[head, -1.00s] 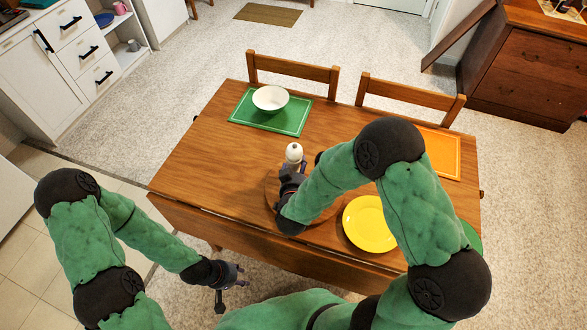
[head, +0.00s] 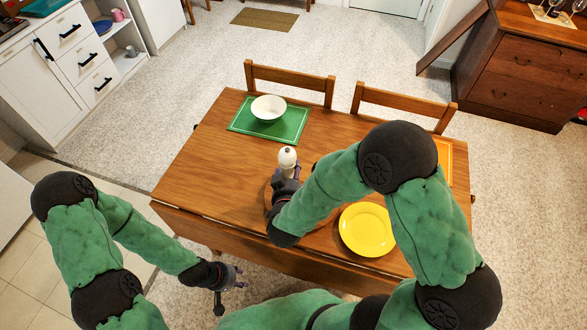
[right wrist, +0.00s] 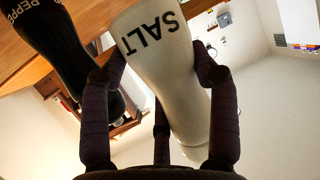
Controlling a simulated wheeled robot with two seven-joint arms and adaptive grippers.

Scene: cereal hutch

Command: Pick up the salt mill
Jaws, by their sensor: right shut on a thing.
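The white salt mill (head: 287,158) stands out above my right gripper (head: 284,183) over the wooden table. In the right wrist view the salt mill (right wrist: 160,60), marked SALT, sits between the fingers of my right gripper (right wrist: 160,75), which is shut on it. A black pepper mill (right wrist: 55,45) is beside it there, apart from the fingers; I cannot make it out in the head view. My left gripper (head: 230,278) is low at the left, in front of the table's near edge, empty, with its fingers apart.
The wooden table (head: 205,165) holds a white bowl (head: 268,108) on a green placemat (head: 290,130), a yellow plate (head: 367,230) and an orange placemat (head: 445,160) partly behind my right arm. Two chairs (head: 290,72) stand at the far side. The table's left part is clear.

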